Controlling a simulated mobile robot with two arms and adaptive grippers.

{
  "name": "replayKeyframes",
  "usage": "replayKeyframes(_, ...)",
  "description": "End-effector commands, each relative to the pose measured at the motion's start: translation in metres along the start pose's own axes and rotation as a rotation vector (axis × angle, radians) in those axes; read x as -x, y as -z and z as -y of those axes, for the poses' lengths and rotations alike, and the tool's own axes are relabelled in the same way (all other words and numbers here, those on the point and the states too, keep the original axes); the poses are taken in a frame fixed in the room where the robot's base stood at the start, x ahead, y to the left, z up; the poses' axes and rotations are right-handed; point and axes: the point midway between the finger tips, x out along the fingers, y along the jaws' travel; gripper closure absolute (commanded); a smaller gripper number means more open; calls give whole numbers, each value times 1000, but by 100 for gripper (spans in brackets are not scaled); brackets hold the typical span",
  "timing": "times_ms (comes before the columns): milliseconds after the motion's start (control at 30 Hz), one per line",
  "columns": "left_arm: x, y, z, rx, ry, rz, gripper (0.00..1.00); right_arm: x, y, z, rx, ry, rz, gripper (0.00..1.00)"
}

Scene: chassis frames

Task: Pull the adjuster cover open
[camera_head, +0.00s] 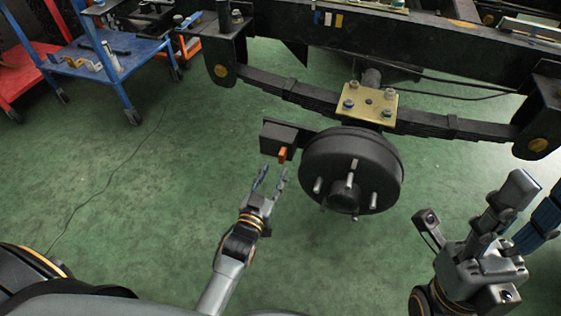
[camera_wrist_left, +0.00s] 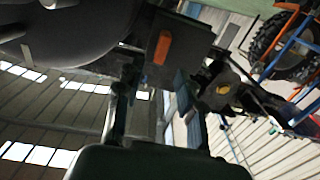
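The adjuster cover is a dark box (camera_head: 284,137) with an orange tab (camera_head: 283,155) on its front, just left of the round black brake drum (camera_head: 345,160). In the left wrist view the box (camera_wrist_left: 185,50) and its orange tab (camera_wrist_left: 162,47) are straight ahead, beyond the fingers. My left gripper (camera_head: 272,173) is open and empty, just below the tab in the head view, its fingertips apart. It also shows in the left wrist view (camera_wrist_left: 155,85), with a finger on either side. My right gripper (camera_head: 540,190) is open and empty at the far right, away from the cover.
The drum has protruding studs and hangs below a leaf spring (camera_head: 450,122) and a dark chassis rail (camera_head: 430,45). A blue cart (camera_head: 95,55) and a red cart (camera_head: 25,72) stand at the upper left. The green floor (camera_head: 150,190) left of the gripper is clear except for a thin cable.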

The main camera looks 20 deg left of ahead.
Motion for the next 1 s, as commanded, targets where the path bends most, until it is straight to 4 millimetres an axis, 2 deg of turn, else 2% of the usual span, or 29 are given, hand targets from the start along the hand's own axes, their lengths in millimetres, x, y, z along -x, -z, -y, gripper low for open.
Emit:
replayKeyframes(33,-12,-3,0,-1,0,-3,62,8,-2,0,0,0,1,60)
replayKeyframes(200,-42,-2,0,-1,-1,-2,62,18,-4,0,0,0,3,60)
replayKeyframes(300,-54,-2,0,-1,-1,0,62,14,-5,0,3,7,-16,60)
replayKeyframes(467,-63,-1,0,-1,-1,1,62,11,-6,0,4,13,-24,60)
replayKeyframes(733,-64,-1,0,-1,-1,2,62,10,-6,0,4,13,-24,60)
replayKeyframes(767,-64,-1,0,-1,-1,2,64,10,-6,0,4,13,-24,60)
replayKeyframes(933,-64,-1,0,-1,-1,2,99,10,-6,0,4,13,-24,60)
replayKeyframes(1000,-64,-1,0,-1,-1,2,100,10,-6,0,4,13,-25,60)
